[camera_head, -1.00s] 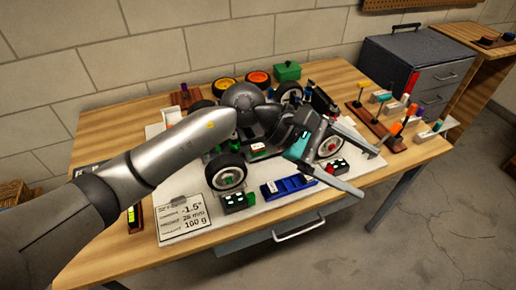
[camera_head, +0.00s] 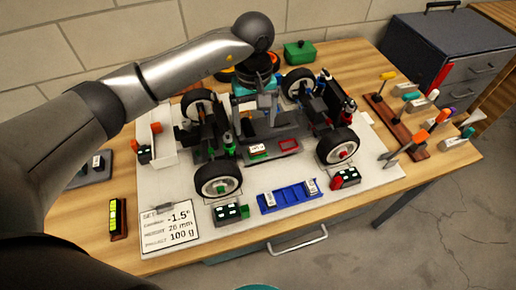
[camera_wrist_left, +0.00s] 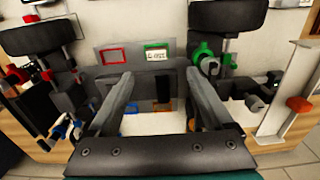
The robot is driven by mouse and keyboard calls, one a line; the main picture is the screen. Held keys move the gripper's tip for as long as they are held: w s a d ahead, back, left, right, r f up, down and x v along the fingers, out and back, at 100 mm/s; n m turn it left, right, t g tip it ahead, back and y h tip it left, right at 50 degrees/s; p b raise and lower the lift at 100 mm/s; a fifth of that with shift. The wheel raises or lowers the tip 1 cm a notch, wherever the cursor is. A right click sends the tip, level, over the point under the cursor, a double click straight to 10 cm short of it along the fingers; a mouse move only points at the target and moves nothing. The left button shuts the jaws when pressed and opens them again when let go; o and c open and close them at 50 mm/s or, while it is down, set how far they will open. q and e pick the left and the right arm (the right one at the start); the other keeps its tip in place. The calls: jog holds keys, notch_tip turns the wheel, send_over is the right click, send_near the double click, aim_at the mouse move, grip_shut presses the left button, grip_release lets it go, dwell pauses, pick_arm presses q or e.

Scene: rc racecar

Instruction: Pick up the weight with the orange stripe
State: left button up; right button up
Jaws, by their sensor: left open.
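I cannot clearly make out a weight with an orange stripe. White weights (camera_head: 310,187) lie in the blue tray (camera_head: 289,197) in front of the car. Another white weight (camera_wrist_left: 156,55) sits in a green-framed slot on the race car's chassis (camera_head: 288,132). A red-framed slot (camera_wrist_left: 114,56) beside it looks empty. My left gripper (camera_head: 268,128) points down over the middle of the chassis. In the left wrist view its fingers (camera_wrist_left: 160,97) are apart, with a small orange patch (camera_wrist_left: 130,109) between them, partly hidden. My right gripper is not in view.
A white tray (camera_head: 164,153) stands left of the car. A setup card (camera_head: 171,226) lies at the front left. Tools on a wooden rack (camera_head: 400,126) stand at the right. A green box (camera_head: 299,51) is behind the car. Wheels flank the gripper.

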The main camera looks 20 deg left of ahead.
aim_at(257, 147)
pick_arm(q)
notch_tip(257, 147, down, 3)
jog(key=shift+f, duration=0.65)
jog(key=shift+w+d+f+b, duration=0.1)
jog(key=shift+f+b, duration=0.2)
jog(key=shift+f, duration=0.05)
jog(key=f, duration=0.4)
jog(key=shift+w+f+b, duration=0.25)
jog(key=shift+b, duration=0.1)
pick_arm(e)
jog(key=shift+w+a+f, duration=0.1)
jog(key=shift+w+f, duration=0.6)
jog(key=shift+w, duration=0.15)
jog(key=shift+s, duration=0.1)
pick_arm(q)
jog(key=shift+c, duration=0.6)
grip_shut()
